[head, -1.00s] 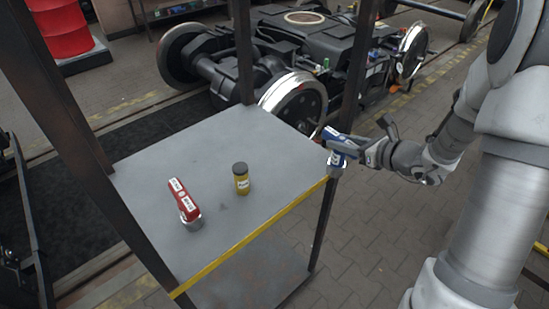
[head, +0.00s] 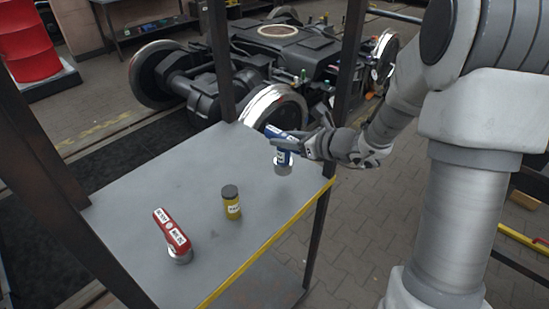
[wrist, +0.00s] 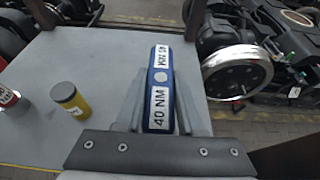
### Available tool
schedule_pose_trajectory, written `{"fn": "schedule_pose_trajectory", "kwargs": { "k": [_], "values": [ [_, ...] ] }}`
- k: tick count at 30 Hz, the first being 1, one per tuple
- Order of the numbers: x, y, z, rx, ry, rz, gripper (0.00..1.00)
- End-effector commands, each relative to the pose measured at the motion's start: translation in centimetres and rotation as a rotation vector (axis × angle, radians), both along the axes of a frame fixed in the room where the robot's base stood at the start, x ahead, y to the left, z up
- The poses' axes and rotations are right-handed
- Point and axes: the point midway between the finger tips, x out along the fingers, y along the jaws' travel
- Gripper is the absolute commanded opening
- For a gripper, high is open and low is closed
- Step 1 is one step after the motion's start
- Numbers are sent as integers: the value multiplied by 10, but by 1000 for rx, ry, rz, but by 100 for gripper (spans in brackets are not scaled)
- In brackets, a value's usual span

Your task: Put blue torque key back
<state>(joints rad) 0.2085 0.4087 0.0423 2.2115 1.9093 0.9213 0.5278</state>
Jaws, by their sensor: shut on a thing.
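The blue torque key (head: 284,146) has a blue bar with white labels and a metal socket end pointing down. My gripper (head: 302,143) is shut on its blue bar and holds it over the far right part of the grey shelf (head: 160,180). I cannot tell whether the socket end touches the shelf. A red torque key (head: 172,235) stands on its socket end near the shelf's front left.
A yellow jar with a dark lid (head: 231,203) stands mid-shelf, between the two keys. Dark posts (head: 345,75) rise at the shelf corners. A yellow strip (head: 265,245) marks the front edge. A tram bogie (head: 290,45) stands behind. The shelf's left part is bare.

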Motion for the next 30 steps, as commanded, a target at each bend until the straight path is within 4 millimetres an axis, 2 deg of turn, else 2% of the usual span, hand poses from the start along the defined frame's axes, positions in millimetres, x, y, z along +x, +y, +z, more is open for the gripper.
{"fn": "schedule_pose_trajectory", "kwargs": {
  "k": [1,5,8,16,30],
  "values": [
    [1,10,-6,2,0,4,0],
    [3,22,-13,1,-2,2,0],
    [4,25,-17,1,-1,0,0],
    [4,25,-52,1,0,0,0],
    [4,24,-59,1,-4,0,0]
  ]
}}
